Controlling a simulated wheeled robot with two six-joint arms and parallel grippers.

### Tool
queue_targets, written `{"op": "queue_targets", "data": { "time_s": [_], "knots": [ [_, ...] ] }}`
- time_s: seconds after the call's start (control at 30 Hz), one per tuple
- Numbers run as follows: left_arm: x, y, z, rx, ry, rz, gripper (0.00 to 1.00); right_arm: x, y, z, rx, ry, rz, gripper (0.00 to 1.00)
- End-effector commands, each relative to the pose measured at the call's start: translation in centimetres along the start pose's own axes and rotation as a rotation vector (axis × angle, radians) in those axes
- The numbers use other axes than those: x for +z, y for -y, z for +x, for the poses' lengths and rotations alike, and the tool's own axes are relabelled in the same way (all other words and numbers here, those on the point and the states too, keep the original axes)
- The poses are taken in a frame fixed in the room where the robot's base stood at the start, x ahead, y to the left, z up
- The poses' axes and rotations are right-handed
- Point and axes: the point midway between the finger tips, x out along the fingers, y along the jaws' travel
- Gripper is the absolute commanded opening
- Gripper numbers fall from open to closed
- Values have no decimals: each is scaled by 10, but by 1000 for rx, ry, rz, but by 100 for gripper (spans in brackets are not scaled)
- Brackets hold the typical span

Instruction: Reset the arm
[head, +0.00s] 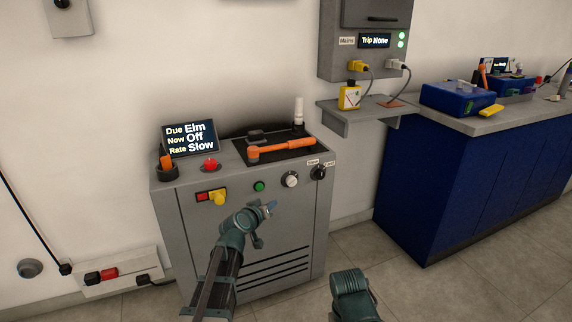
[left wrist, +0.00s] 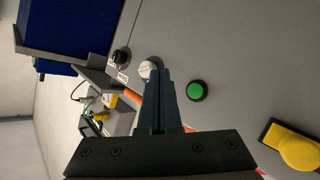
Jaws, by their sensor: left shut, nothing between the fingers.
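My left gripper (head: 269,207) is in front of the grey cabinet (head: 190,240), shut and empty, below its row of controls. In the left wrist view its closed fingers (left wrist: 161,95) point at the cabinet front, between a white knob (left wrist: 149,68) and a green button (left wrist: 195,90). An orange arm (head: 282,149) lies across the dark recess on the cabinet top. A part of my right arm (head: 354,297) shows at the bottom; its gripper is out of view.
The cabinet also carries a display (head: 189,137) reading Due Elm, Now Off, Rate Slow, a red button (head: 210,165) and a yellow handle (head: 218,197). A blue counter (head: 430,190) stands at the right. A wall box (head: 352,55) hangs above a small shelf (head: 345,115).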

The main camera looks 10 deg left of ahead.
Motion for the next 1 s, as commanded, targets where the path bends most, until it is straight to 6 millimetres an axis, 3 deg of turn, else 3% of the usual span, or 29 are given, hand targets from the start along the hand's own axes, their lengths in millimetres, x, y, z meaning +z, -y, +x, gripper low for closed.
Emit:
{"op": "queue_targets", "data": {
  "time_s": [0.17, 0.3, 0.4, 0.5, 0.63, 0.8, 0.83, 1.0],
  "knots": [
    [89, -59, -18, 63, 277, 117, 0, 0, 0, 0, 0, 0, 0, 50],
    [178, -93, -58, 63, 577, 248, 0, 0, 0, 0, 0, 0, 0, 50],
    [227, -101, -94, 22, 770, 335, 0, 0, 0, 0, 0, 0, 0, 50],
    [262, -100, -132, -42, 930, 413, 0, 0, 0, 0, 0, 0, 0, 50],
    [290, -92, -179, -150, 1098, 502, 0, 0, 0, 0, 0, 0, 0, 50],
    [307, -78, -240, -325, 1269, 605, 0, 0, 0, 0, 0, 0, 0, 50],
    [293, -84, -240, -323, 1264, 598, 0, 1, -2, -15, 0, 0, 0, 50],
    [262, -100, -249, -316, 1261, 591, 0, 3, -5, -50, -1, 0, 1, 50]
  ]
}}
